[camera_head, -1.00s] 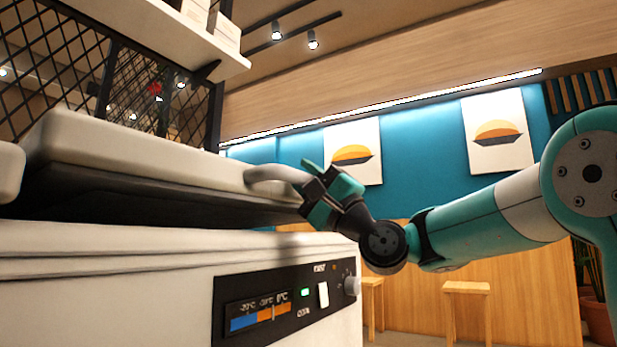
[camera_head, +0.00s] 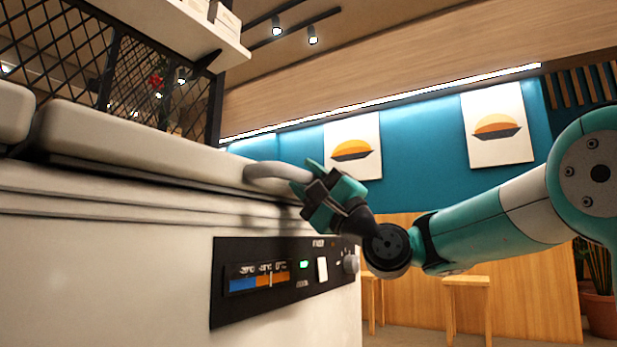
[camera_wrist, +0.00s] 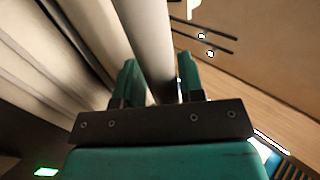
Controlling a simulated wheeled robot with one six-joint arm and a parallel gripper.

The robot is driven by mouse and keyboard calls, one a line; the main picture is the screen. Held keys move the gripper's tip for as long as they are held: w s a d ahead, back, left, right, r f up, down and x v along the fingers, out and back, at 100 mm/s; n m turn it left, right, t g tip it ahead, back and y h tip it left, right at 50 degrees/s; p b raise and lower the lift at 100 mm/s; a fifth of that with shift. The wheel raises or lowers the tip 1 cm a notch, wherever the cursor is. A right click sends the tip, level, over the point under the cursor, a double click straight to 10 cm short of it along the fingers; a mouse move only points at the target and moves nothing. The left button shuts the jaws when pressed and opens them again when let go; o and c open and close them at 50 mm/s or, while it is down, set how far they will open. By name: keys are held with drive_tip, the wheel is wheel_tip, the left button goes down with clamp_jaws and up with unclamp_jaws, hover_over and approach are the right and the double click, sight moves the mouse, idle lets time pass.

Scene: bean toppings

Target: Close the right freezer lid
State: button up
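The right freezer lid (camera_head: 150,148) is a thick off-white slab with a dark underside edge. It lies nearly level and low over the freezer body, with only a thin dark line under it. Its pale rounded handle (camera_head: 270,171) sticks out at the right end. My teal and black gripper (camera_head: 312,182) is at that handle. In the wrist view the handle (camera_wrist: 150,35) runs between the two fingers (camera_wrist: 160,80), which sit close against both its sides. The handle's tip is partly hidden by the fingers.
The freezer body (camera_head: 110,270) has a control panel (camera_head: 285,275) with a knob below the lid. The other lid (camera_head: 14,112) is at the far left. A shelf (camera_head: 170,25) and black mesh (camera_head: 60,60) stand above and behind. Wooden stools (camera_head: 466,282) are farther back.

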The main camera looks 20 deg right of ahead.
drive_tip(key=b+v, duration=0.3)
drive_tip(key=v, duration=0.4)
drive_tip(key=shift+f+b, duration=0.2)
drive_tip(key=shift+b, duration=0.1)
drive_tip(key=shift+s+d, duration=0.1)
drive_tip(key=shift+s, duration=0.05)
